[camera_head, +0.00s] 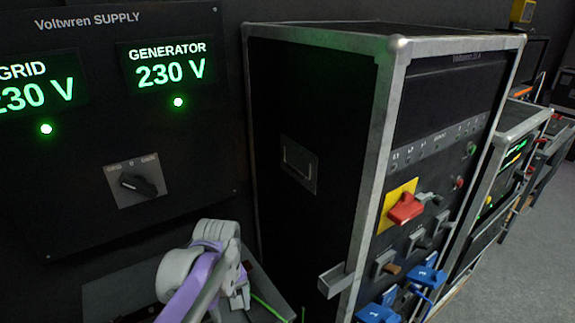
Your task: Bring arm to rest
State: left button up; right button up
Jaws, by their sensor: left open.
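My left arm, grey and purple, reaches up from the bottom edge left of centre in the head view. My left gripper (238,292) is small at its end, open, in front of the lower wall and left of the tall rack. I see nothing held in it, though its fingers are partly hidden by the arm. My right gripper is not in view.
A supply panel (90,215) shows 230 V for grid and generator above a rotary switch (138,184). The tall black rack (305,90) has a red switch handle (406,208), blue plugs (428,275) and a protruding grey bracket (336,281). Floor (520,275) is clear at right.

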pick_arm(q)
jog(key=s+a+f+m+t, duration=0.2)
jog(key=s+m, duration=0.1)
jog(key=s, duration=0.5)
jog(key=s+a+f+m+t+p, duration=0.1)
jog(key=s+a+f+m+t, duration=0.1)
jog(key=s, duration=0.6)
jog(key=shift+s+a+f+m+t, duration=0.25)
jog(key=shift+a+f+m+t, duration=0.1)
jog(key=shift+a+m+t, duration=0.3)
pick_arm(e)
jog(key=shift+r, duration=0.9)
pick_arm(q)
jog(key=shift+d, duration=0.1)
